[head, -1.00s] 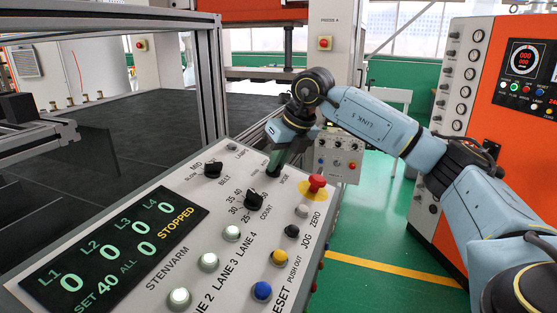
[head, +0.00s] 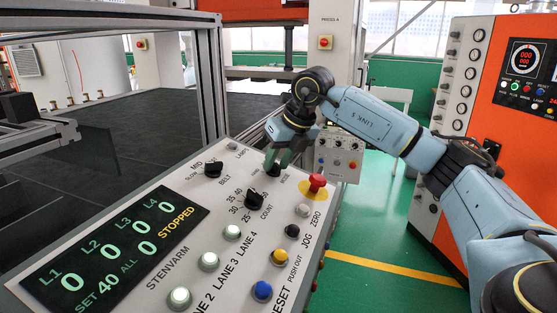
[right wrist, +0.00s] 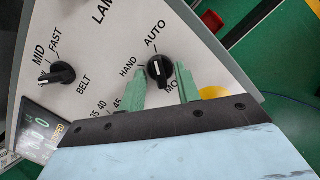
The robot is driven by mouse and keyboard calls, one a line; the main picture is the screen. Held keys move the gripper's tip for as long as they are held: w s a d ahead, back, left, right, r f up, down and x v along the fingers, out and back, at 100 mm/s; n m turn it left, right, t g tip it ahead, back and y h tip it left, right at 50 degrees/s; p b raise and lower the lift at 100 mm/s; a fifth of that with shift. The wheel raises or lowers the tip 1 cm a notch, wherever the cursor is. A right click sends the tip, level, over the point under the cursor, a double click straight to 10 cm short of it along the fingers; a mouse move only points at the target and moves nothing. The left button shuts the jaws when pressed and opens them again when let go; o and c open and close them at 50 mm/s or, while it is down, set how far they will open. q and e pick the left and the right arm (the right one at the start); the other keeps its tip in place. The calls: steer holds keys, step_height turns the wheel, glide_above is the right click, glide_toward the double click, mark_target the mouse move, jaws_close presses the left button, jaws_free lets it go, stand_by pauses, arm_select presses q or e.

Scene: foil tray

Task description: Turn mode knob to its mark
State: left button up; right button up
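The mode knob (right wrist: 159,68) is black with a white pointer line, on the light panel between the HAND and AUTO labels in the right wrist view. Its line lies between the two labels, nearer upright than sideways. In the head view the knob (head: 273,171) shows low under my right gripper (head: 279,158). In the right wrist view the green fingers of my right gripper (right wrist: 161,74) stand apart, one on each side of the knob, with small gaps seen. I cannot tell how far down they reach. My left gripper is not in view.
The belt knob (head: 213,170) and count knob (head: 255,199) sit close by on the sloping panel. A red stop button (head: 317,182) on a yellow base stands right of the mode knob. The display (head: 103,250) reads STOPPED. A metal frame post (head: 213,85) rises behind the panel.

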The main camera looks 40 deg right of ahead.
steer(key=v, duration=1.3)
steer(key=shift+s+r+b, duration=0.15)
steer(key=shift+b, duration=0.2)
